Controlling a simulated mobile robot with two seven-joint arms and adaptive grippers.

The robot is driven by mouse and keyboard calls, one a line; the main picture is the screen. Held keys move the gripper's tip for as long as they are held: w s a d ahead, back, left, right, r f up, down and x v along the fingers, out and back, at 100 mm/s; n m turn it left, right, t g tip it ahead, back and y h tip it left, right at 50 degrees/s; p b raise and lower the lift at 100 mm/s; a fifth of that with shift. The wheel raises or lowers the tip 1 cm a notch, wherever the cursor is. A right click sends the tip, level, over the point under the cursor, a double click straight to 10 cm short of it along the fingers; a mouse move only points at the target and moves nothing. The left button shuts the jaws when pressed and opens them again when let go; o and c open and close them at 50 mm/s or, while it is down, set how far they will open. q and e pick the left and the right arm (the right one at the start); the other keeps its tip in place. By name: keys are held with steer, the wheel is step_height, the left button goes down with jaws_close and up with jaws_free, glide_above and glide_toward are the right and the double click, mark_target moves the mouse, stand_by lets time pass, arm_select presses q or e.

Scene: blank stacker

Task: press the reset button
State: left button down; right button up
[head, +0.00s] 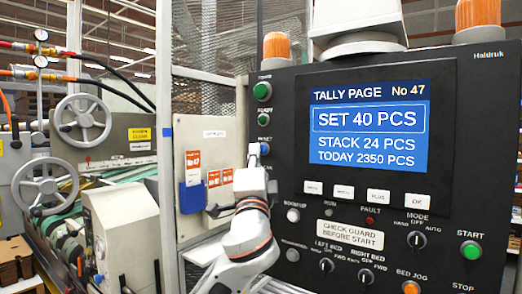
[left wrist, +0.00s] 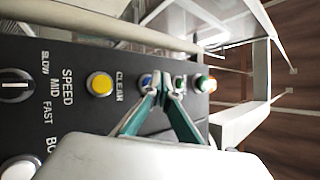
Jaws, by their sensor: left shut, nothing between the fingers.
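The reset button is the blue round button (head: 264,149) under a small label on the left edge of the black control panel (head: 292,190). It also shows in the left wrist view as a blue button (left wrist: 146,80) in a white ring, partly covered by a teal finger. My left gripper (head: 254,151) is shut and empty, its fingertips beside the blue button in the head view. In the left wrist view its two teal fingers (left wrist: 164,82) meet between the blue button and a green one. I cannot tell whether the tips touch the panel. My right gripper is out of view.
Green buttons (head: 262,91) sit above the blue one; a yellow button (left wrist: 99,84) and a speed knob (left wrist: 15,86) are on the other side. The screen (head: 368,122) reads "STACK 24 PCS". A mesh guard (head: 215,100) and blue holder (head: 191,197) stand left of the panel.

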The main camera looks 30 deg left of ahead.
arm_select(q)
steer(key=shift+w, duration=0.4)
stand_by(0.7)
steer(key=shift+s, duration=0.1)
steer(key=shift+s+p, duration=0.4)
steer(key=shift+s, duration=0.35)
steer(key=s+p, duration=0.1)
steer(key=s, duration=0.4)
steer(key=shift+a+p, duration=0.2)
steer(key=shift+p, duration=0.15)
stand_by(0.8)
